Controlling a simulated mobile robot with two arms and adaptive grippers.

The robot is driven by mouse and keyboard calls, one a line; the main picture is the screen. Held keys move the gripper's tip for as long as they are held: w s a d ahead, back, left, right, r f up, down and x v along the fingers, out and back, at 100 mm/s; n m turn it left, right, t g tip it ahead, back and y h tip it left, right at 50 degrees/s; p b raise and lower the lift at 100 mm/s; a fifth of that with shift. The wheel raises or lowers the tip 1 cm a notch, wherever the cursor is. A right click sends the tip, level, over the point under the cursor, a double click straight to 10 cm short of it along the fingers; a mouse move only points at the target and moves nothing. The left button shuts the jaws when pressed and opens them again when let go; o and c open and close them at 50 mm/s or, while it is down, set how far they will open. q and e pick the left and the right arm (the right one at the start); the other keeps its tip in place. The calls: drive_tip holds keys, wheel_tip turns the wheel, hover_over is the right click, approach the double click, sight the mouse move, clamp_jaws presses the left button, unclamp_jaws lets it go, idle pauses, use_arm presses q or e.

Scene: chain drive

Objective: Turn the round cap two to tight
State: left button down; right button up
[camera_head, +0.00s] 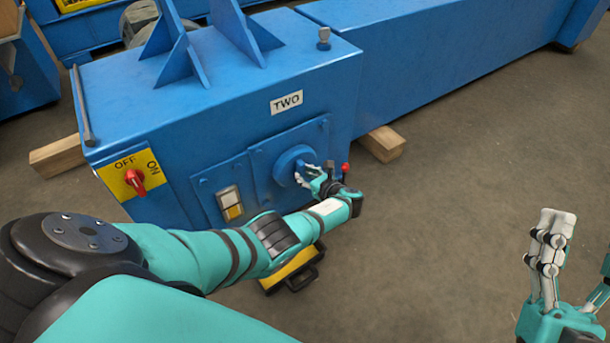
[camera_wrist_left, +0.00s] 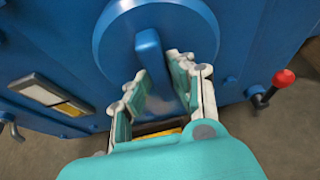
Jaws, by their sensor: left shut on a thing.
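The blue round cap (camera_head: 288,163) sits on the front plate of the blue housing, under the label TWO (camera_head: 286,102). In the left wrist view the cap (camera_wrist_left: 112,38) has a raised blue bar (camera_wrist_left: 152,62) across its face, tilted a little from vertical. My left gripper (camera_head: 304,175) is shut on this bar, with one finger on each side in the left wrist view (camera_wrist_left: 163,88). The fingers hide part of the bar's lower end. My right gripper (camera_head: 575,238) is open and empty at the right edge of the head view, apart from the machine.
A red-knobbed lever (camera_head: 345,170) stands close to the right of my left gripper. A yellow switch plate with a red OFF/ON knob (camera_head: 135,180) and a white and yellow button box (camera_head: 230,204) are to the left. Open floor (camera_head: 470,170) lies to the right.

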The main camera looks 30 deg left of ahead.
use_arm(q)
drive_tip(key=shift+f, duration=0.1)
drive_tip(key=c, duration=1.2)
unclamp_jaws()
drive_tip(key=shift+o, duration=0.2)
drive_tip(key=shift+d, duration=0.1)
drive_tip(key=v, duration=1.2)
